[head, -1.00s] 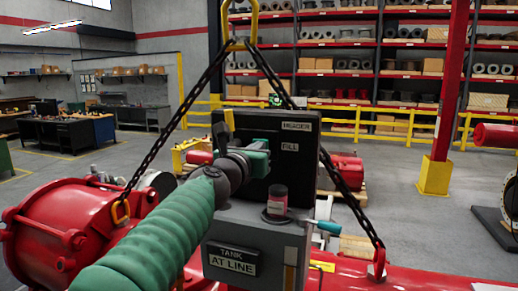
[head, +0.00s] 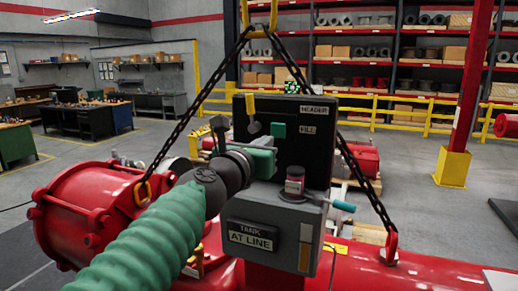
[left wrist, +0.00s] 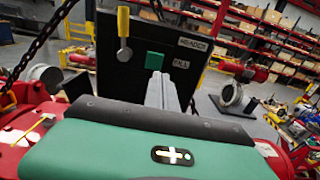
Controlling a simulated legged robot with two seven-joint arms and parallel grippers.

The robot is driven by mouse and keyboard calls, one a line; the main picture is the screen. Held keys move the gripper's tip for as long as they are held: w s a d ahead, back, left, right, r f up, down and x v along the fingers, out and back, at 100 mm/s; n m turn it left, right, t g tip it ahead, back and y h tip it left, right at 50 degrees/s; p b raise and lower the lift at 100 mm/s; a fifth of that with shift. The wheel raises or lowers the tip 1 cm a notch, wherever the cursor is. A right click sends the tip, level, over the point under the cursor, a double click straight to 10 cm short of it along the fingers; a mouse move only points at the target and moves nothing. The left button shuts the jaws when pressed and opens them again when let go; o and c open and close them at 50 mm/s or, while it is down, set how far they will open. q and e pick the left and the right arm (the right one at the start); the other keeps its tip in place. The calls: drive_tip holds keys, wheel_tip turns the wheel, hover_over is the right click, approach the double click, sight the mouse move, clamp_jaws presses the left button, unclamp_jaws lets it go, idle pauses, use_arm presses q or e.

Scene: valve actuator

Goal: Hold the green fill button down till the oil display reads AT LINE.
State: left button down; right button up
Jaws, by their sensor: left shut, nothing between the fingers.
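The green fill button (head: 278,130) is on the black panel (head: 318,148), left of the FILL label (head: 308,131). The button also shows uncovered in the left wrist view (left wrist: 154,61). The oil display (head: 250,236), labelled TANK, reads AT LINE on the grey box's front. My left gripper (head: 271,153) is in front of the panel, a little below the button in the picture. Its closed, empty fingers (left wrist: 160,84) end just below and right of the button in the left wrist view. They look clear of it; the gap's depth is unclear. My right gripper is out of view.
A small dark red-labelled jar (head: 294,184) stands on the grey box (head: 316,222), beside a teal handle (head: 343,206). Chains (head: 362,187) slope down on both sides to red pipework (head: 88,218).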

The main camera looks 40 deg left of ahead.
use_arm(q)
drive_tip(key=s+d+f+m+g+h+b, duration=0.1)
drive_tip(key=d+f+m+g+b, duration=0.4)
drive_tip(key=f, duration=0.9)
drive_tip(key=f+m+h+b, duration=0.1)
drive_tip(key=f+m+b, duration=0.1)
drive_tip(key=f+m, duration=0.9)
drive_tip(key=s+d+f+m+g+h+b, duration=0.1)
drive_tip(key=d+f+m+g+h+b, duration=0.2)
drive_tip(key=f, duration=1.4)
drive_tip(key=s+d+f+m+g+b, duration=0.1)
drive_tip(key=s+d+f+m+g, duration=0.1)
drive_tip(key=s+f+m, duration=0.4)
drive_tip(key=s+d+f+m+g+b, duration=0.2)
drive_tip(key=s+f+m, duration=0.3)
drive_tip(key=f, duration=0.6)
drive_tip(key=s+d+f+m+g+y+b, duration=0.1)
drive_tip(key=s+d+f+m+g+b, duration=0.1)
drive_tip(key=s+f+m, duration=0.4)
wheel_tip(320, 180, down, 3)
drive_tip(key=m+g, duration=0.1)
drive_tip(key=m, duration=0.1)
drive_tip(key=shift+s+d+m, duration=0.25)
drive_tip(key=shift+s+m, duration=0.05)
drive_tip(key=shift+s, duration=0.05)
